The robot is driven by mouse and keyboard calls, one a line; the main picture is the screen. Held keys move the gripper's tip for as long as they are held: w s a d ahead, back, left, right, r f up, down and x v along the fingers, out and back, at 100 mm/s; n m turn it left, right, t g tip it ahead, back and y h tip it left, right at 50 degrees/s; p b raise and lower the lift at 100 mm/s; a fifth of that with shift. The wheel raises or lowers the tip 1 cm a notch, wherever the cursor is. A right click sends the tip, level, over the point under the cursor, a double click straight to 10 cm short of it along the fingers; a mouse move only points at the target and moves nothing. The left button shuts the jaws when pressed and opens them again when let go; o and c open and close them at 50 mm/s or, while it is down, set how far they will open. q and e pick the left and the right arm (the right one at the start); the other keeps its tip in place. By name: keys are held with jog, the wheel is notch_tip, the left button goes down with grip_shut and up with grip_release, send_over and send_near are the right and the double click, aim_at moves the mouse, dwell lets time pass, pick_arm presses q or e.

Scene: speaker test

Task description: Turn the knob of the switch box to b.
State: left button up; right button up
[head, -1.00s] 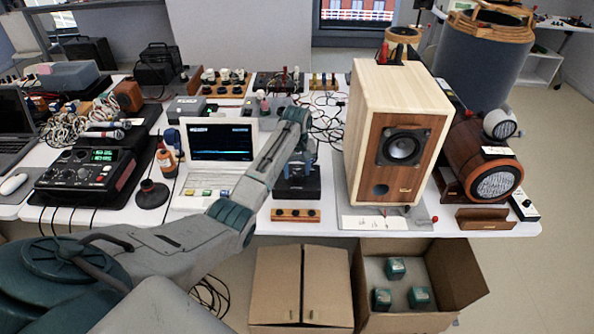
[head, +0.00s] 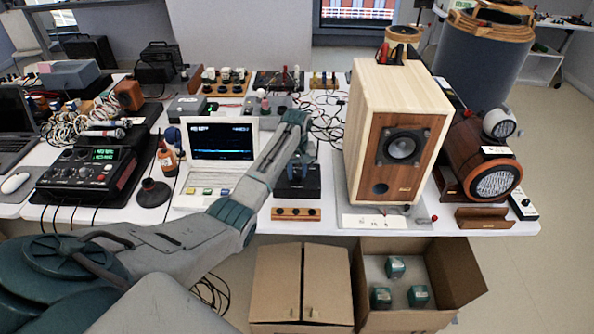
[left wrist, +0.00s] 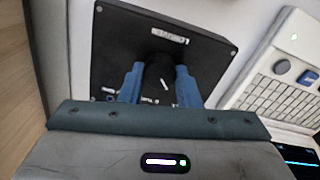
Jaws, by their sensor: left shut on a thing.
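The switch box (head: 297,190) is a low black box near the table's front edge, left of the wooden speaker. In the left wrist view the box (left wrist: 112,52) fills the upper middle, with a pale label upside down on it. Its dark round knob (left wrist: 160,72) has a white mark. My left gripper (left wrist: 160,85) has its two blue fingers on either side of the knob and is shut on it. In the head view my left gripper (head: 298,166) is above the box, and the knob is hidden. The letters around the knob are too small to read. My right gripper is not in view.
The wooden speaker (head: 365,150) stands close on the right. A white laptop-like device (head: 197,181) is on the left. A wooden strip with black knobs (head: 296,214) lies in front of the box. Cardboard boxes (head: 276,280) stand below the table edge.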

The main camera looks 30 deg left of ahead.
aim_at(297, 173)
pick_arm(q)
jog(key=m+p, duration=0.3)
jog(key=shift+r, duration=0.25)
jog(key=m+p, duration=0.1)
jog(key=m, duration=0.1)
jog(key=shift+m+p, duration=0.35)
jog(key=shift+m, duration=0.05)
jog(key=shift+w+f+m+p, duration=0.1)
jog(key=shift+m+p, duration=0.45)
jog(key=shift+m, duration=0.75)
jog(key=o, duration=1)
jog(key=shift+f, duration=0.1)
notch_tip(297, 173, up, 11)
jog(key=shift+f+b, duration=0.1)
jog(key=shift+b, duration=0.9)
